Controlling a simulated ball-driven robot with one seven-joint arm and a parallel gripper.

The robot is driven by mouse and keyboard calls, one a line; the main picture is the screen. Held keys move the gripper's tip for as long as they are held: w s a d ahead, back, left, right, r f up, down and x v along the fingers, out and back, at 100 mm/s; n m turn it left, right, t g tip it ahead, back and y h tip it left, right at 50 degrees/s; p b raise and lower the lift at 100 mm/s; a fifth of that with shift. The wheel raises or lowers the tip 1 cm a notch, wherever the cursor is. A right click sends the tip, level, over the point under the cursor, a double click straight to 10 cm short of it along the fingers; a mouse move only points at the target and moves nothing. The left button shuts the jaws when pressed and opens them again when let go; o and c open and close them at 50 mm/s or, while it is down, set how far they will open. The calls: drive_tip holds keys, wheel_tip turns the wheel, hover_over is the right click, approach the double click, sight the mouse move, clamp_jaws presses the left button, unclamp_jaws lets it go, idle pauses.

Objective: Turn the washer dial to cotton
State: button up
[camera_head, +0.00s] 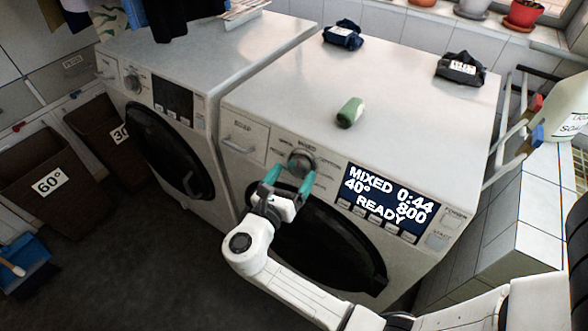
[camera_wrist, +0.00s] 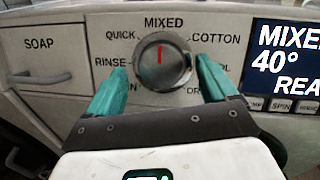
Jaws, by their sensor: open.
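The washer dial (camera_head: 301,161) is a round silver knob on the front panel of the right-hand washer (camera_head: 400,110). In the wrist view the dial (camera_wrist: 162,60) has a red mark pointing straight up at MIXED. The COTTON label (camera_wrist: 216,39) is to its upper right and QUICK to its upper left. The display (camera_head: 390,200) reads MIXED, 0:44, 40°, 800, READY. My gripper (camera_head: 289,179) is open in front of the dial. Its teal fingertips (camera_wrist: 162,75) are on either side of the dial, with visible gaps. Labels lower on the dial are partly hidden by the fingers.
A second washer (camera_head: 205,60) stands to the left. The soap drawer (camera_wrist: 40,58) is left of the dial. Brown bins (camera_head: 40,175) stand at far left.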

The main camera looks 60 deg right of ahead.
drive_tip(key=shift+w+d, duration=0.1)
drive_tip(key=shift+d, duration=0.9)
drive_tip(key=c, duration=1)
